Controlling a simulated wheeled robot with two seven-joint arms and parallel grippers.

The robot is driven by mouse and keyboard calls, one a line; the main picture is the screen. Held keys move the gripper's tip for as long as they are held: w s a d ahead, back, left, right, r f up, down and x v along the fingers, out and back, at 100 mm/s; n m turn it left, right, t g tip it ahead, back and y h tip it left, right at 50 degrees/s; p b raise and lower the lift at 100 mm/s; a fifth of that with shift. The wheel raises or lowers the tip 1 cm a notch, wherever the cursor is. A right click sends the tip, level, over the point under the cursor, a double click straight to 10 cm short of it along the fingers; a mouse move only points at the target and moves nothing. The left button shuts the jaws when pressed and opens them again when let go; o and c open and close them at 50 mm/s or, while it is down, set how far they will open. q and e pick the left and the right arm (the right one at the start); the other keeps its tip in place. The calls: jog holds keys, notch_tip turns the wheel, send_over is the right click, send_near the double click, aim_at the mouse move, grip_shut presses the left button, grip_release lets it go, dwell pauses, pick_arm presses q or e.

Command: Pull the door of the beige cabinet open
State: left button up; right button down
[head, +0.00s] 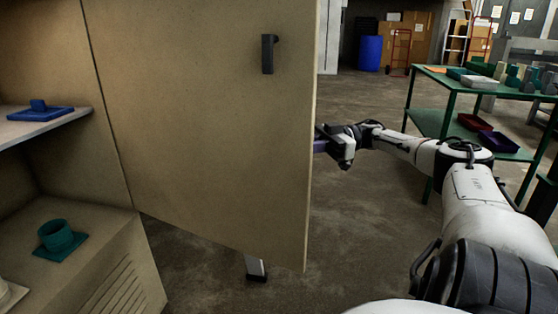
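The beige cabinet (125,255) is at the left, with its shelves and inside showing. Its door (205,120) stands open, a broad panel reaching from the cabinet to the middle of the head view. A dark handle (268,54) is on the face toward me, near the free edge. My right gripper (322,146) is at that free edge, well below the handle. Its fingertips are partly hidden by the door, so I cannot tell whether it touches the door or how far its fingers are apart. My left gripper is not in view.
A blue part (40,112) lies on the cabinet shelf (75,120); a teal flanged collar (60,238) sits lower. A green table (455,84) with several parts and bins stands at right. A blue barrel (370,53) stands far back. The floor between is clear.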

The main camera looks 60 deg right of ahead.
jog(key=shift+w+d+r, duration=0.1)
jog(key=shift+w+d, duration=0.05)
jog(key=shift+d, duration=0.05)
jog(key=c, duration=1.8)
grip_release()
